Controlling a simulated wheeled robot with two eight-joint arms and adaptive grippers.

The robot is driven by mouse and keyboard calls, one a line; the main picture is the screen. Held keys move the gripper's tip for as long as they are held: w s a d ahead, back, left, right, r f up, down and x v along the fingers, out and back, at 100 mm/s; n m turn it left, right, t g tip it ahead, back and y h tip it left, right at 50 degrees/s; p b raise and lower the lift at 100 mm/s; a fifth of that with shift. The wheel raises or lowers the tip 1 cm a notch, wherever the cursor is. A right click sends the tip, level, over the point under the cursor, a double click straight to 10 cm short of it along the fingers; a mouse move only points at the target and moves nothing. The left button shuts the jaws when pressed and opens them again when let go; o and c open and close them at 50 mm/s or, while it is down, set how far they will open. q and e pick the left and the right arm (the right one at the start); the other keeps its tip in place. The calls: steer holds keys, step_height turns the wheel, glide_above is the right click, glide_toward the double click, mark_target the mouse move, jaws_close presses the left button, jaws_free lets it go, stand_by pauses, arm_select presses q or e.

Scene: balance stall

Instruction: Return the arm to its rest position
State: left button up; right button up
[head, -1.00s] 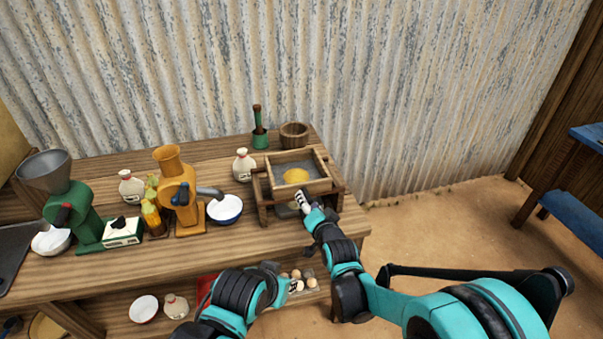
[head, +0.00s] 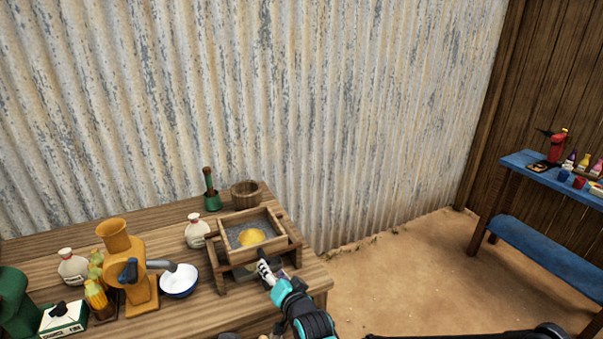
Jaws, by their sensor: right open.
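My right gripper (head: 266,272) is at the front of the wooden sieve box (head: 292,250) on the table. It is open, with its fingertips close to the frame's front side; I cannot tell whether they touch it. A yellow heap (head: 251,237) lies on the mesh inside the box. My right arm (head: 312,322) comes in from the bottom edge. My left gripper is outside the view.
Bare ground (head: 420,270) lies right, before a blue bench (head: 545,252).

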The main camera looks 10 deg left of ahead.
steer(key=s+d+r+n+g+h, duration=0.1)
steer(key=s+d+g+h, duration=0.15)
steer(key=s+d, duration=0.7)
steer(key=s+d+r+n+g+h, duration=0.15)
steer(key=d+h, duration=0.25)
steer(key=d, duration=1.3)
steer(key=s+d+f+g+h, duration=0.1)
steer(key=s+d+f, duration=0.1)
steer(key=s+d, duration=0.6)
steer(key=s, duration=0.3)
steer(key=shift+s+f+h, duration=0.2)
steer(key=shift+s+h, duration=0.05)
steer(key=shift+h, duration=0.1)
steer(key=shift+d, duration=0.1)
